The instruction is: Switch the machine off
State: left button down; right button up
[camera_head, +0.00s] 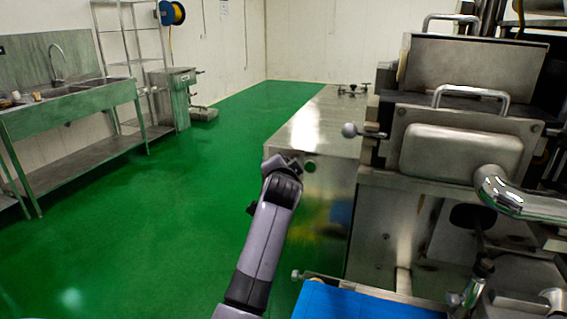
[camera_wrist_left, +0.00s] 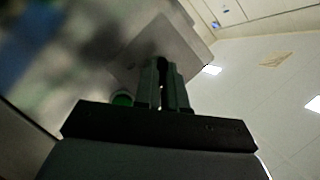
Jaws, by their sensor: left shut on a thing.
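The machine's steel cabinet (camera_head: 325,215) stands in the middle of the head view. A round green button (camera_head: 310,166) is on its front face, near the top left corner. It also shows in the left wrist view (camera_wrist_left: 122,99), just left of the fingers. My left gripper (camera_head: 283,163) is at that corner, left of the green button. In the left wrist view its fingers (camera_wrist_left: 163,88) are close together on a small dark part, apparently a switch knob (camera_wrist_left: 162,64), on the cabinet face. The knob is mostly hidden by the fingers, so its turn cannot be told. My right gripper is out of view.
Steel machine housings with handles (camera_head: 460,150) and a chrome pipe (camera_head: 510,195) fill the right. A blue belt (camera_head: 360,303) lies at the bottom. A sink bench (camera_head: 70,105) and rack stand at the left. Green floor between is clear.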

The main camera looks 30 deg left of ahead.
pick_arm(q)
jog(key=shift+n, duration=0.3)
dwell(0.4)
jog(key=c, duration=1.2)
grip_release()
jog(key=v, duration=0.7)
jog(key=shift+b, duration=0.3)
jog(key=shift+s, duration=0.1)
jog(key=shift+f, duration=0.1)
